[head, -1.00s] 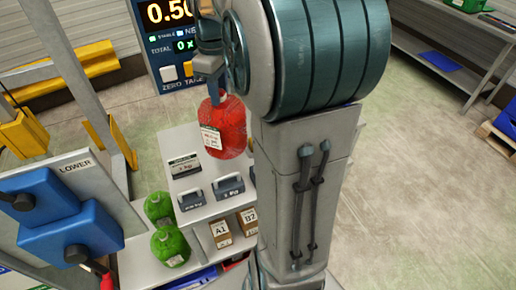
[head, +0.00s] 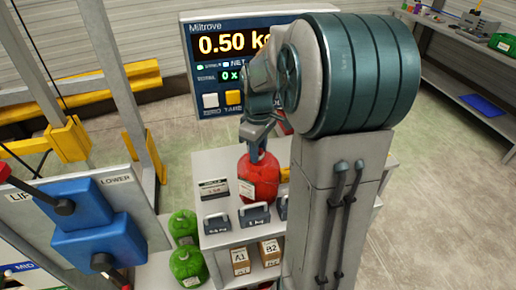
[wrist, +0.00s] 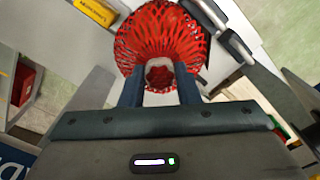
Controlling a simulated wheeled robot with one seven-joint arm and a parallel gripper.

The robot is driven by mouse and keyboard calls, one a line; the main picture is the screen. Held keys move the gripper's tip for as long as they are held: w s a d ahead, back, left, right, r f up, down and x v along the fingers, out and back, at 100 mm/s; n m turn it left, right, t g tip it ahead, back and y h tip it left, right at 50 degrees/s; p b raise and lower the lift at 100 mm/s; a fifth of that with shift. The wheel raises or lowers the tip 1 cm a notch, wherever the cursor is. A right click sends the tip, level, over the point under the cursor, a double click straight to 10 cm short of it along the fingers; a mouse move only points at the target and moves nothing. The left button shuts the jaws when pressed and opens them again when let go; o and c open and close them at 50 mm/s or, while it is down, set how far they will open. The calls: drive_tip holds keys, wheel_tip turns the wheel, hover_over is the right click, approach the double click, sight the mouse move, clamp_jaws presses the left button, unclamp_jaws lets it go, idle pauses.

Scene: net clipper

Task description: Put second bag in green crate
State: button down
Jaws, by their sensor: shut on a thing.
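My gripper (head: 257,150) is shut on the neck of a red net bag (head: 258,180). A green crate (head: 503,43) is at the far right on a bench, cut by the picture edge. Two green net bags (head: 184,225) (head: 187,264) sit lower left of the red bag.
Dark weights (head: 255,215) and a small label sign (head: 213,190) stand on the shelf unit, with boxes (head: 270,251) below. The scale display (head: 225,62) stands behind, reading 0.50. A blue lever panel (head: 90,225) is at left. Open floor (head: 430,170) lies at right.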

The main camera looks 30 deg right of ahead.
drive_tip(key=shift+f, duration=0.15)
drive_tip(key=c, duration=1.1)
unclamp_jaws()
